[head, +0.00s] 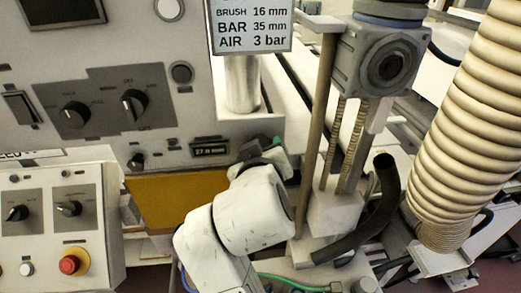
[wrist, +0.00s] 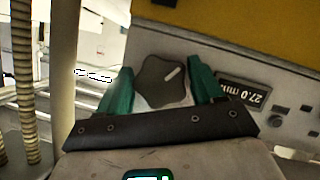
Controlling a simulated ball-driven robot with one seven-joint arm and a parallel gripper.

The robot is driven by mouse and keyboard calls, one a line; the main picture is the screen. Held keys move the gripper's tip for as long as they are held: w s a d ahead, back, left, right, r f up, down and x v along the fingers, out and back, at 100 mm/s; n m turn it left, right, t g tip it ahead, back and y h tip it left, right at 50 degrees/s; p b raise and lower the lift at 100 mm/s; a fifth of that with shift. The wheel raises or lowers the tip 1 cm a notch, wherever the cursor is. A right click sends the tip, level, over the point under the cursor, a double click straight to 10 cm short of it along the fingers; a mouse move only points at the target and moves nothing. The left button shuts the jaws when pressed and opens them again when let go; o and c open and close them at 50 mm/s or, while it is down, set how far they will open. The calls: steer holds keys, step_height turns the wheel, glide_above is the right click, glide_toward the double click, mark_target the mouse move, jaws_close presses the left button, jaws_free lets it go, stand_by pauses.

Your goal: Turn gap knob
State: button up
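A dark, lobed knob (wrist: 162,81) with a white pointer line sits on a pale panel in the wrist view. Its pointer tilts to the upper right. My gripper (wrist: 161,68) has its two green fingers apart, one on each side of the knob. Whether either finger touches the knob I cannot tell. A small display (wrist: 243,94) right of the knob reads 27.0 mm, upside down in this view. In the head view the display (head: 210,146) is left of my gripper (head: 270,150), and the gripper and arm hide the knob.
A sign (head: 251,26) lists brush 16 mm, bar 35 mm and air 3 bar; its top is cut off. A control box (head: 60,215) with a red button (head: 70,263) stands at left. A ribbed hose (head: 465,120) and a black pipe (head: 375,215) are at right.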

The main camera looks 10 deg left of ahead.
steer(key=o, duration=0.3)
steer(key=shift+r, duration=0.15)
steer(key=b+v, duration=0.1)
steer(key=v, duration=0.9)
steer(key=shift+s+r+b, duration=0.15)
steer(key=shift+s+b, duration=0.2)
steer(key=shift+s, duration=0.05)
